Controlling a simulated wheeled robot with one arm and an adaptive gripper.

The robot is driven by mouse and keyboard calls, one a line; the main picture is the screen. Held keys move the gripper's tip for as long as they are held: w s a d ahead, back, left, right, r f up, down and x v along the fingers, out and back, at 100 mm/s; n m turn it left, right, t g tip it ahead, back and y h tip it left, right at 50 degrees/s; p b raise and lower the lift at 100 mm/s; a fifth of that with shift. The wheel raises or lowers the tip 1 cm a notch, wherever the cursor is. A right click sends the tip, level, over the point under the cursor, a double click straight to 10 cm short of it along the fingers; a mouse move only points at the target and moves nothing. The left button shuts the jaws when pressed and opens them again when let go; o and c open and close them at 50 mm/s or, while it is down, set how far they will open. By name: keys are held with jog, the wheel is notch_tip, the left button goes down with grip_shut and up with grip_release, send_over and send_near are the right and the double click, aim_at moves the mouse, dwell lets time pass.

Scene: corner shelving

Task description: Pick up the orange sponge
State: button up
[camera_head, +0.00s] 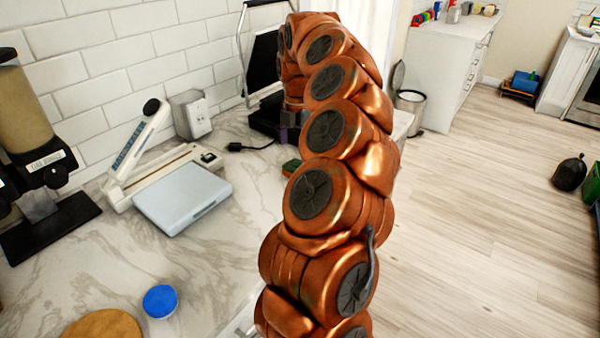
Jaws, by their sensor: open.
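A small block with a green top and an orange-brown side (291,167), which looks like the sponge, lies on the marble counter. Its right part is hidden behind my copper arm. My arm rises through the middle of the view and curls down at its far end. My gripper (289,127) shows as a small dark shape below that end, above and behind the block and apart from it. Its fingers are mostly hidden and no object shows between them.
A white device with a grey-blue plate (183,198) stands left of the block. A black machine with a raised lid (262,68) is behind it. A blue round object (160,301) and a brown disc (103,325) lie in front. A dispenser (30,130) stands left. Open floor lies right.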

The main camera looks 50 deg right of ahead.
aim_at(290, 167)
notch_tip(290, 167, down, 2)
jog(key=shift+f, duration=0.1)
jog(key=f, duration=0.2)
jog(key=d+f+p, duration=0.1)
jog(key=f, duration=0.1)
jog(key=shift+f, duration=0.1)
jog(key=shift+w+a+f, duration=0.1)
jog(key=shift+f, duration=0.35)
jog(key=shift+c, duration=0.4)
jog(key=shift+c, duration=1.3)
